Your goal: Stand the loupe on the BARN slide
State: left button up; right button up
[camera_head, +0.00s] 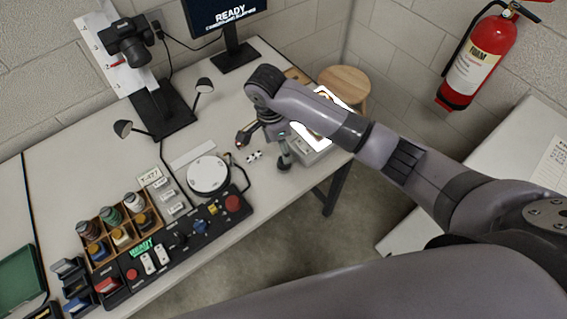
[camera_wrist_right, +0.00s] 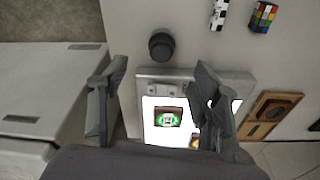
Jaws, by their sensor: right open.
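The loupe, a short dark cylinder (camera_wrist_right: 161,46), stands on the table beside the light box in the right wrist view. It also shows, partly covered, below my gripper in the head view (camera_head: 284,163). The light box (camera_wrist_right: 150,72) has a glowing top. A slide with a green picture (camera_wrist_right: 168,117) lies on it; another slide (camera_wrist_right: 195,142) is partly hidden by a finger. I cannot read their labels. My right gripper (camera_wrist_right: 158,72) is open and empty, above the light box edge near the loupe; it also shows in the head view (camera_head: 265,143). My left gripper is out of view.
A black-and-white scale piece (camera_wrist_right: 219,14) and a colour cube (camera_wrist_right: 263,16) lie near the loupe. A wooden frame (camera_wrist_right: 268,115) is beside the light box. A round white disc (camera_head: 208,174) and a control panel (camera_head: 190,228) stand further left. A stool (camera_head: 345,82) is behind.

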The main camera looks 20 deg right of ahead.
jog(key=f, duration=0.3)
jog(key=d+f, duration=0.1)
jog(key=f, duration=0.2)
jog(key=f+p, duration=0.1)
jog(key=f, duration=0.2)
jog(key=shift+w+d+f, duration=0.15)
jog(key=shift+w+f, duration=0.1)
jog(key=shift+f, duration=0.1)
jog(key=shift+c, duration=0.4)
jog(key=c, duration=1.3)
jog(key=shift+r, duration=0.1)
